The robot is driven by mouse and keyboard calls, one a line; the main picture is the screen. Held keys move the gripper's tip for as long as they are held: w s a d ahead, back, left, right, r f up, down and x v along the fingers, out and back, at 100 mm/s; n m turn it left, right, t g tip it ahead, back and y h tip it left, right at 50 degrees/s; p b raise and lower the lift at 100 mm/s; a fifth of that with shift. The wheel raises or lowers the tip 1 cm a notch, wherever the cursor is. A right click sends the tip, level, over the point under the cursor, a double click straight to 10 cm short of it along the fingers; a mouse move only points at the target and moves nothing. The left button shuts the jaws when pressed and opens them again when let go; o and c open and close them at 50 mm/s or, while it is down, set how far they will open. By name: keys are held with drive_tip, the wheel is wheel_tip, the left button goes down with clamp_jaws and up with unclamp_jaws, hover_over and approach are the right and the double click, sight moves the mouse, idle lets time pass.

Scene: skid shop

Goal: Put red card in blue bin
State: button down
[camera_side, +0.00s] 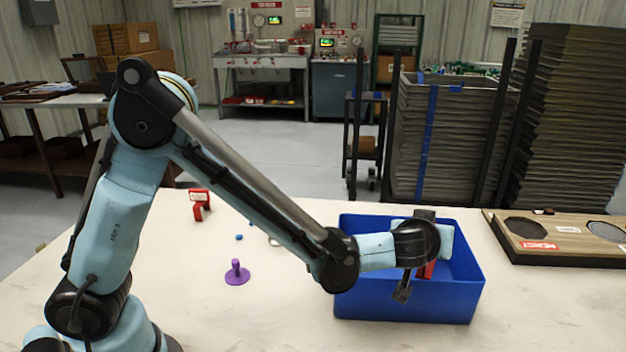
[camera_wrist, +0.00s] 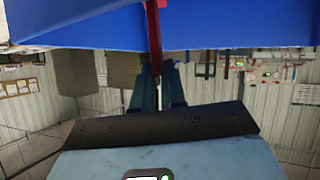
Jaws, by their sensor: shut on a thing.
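The blue bin (camera_side: 400,305) stands on the pale table at the right of the side view, open at the top. Its blue wall (camera_wrist: 80,28) also fills the top of the wrist view. My gripper (camera_wrist: 157,68) is shut on the red card (camera_wrist: 153,35), which shows edge-on as a thin red strip against the blue. In the side view, part of the red card (camera_side: 427,270) shows below my wrist, within the bin's outline. My wrist hides much of the card and my fingers there, so its exact height is unclear.
A wooden board with dark round recesses (camera_side: 560,234) lies to the right. The front left table is clear.

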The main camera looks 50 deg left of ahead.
sight(421, 271)
drive_tip(key=shift+f, duration=2.2)
drive_tip(key=c, duration=1.2)
unclamp_jaws()
drive_tip(key=shift+f, duration=0.1)
drive_tip(key=v, duration=1.2)
drive_tip(key=s+a+r+m+g+h, duration=0.1)
drive_tip(key=s+a+m+g+h, duration=0.3)
drive_tip(key=s+a, duration=0.8)
drive_tip(key=shift+a+r+m+g+h, duration=0.25)
drive_tip(key=shift+a+m, duration=0.75)
drive_tip(key=shift+a, duration=1.15)
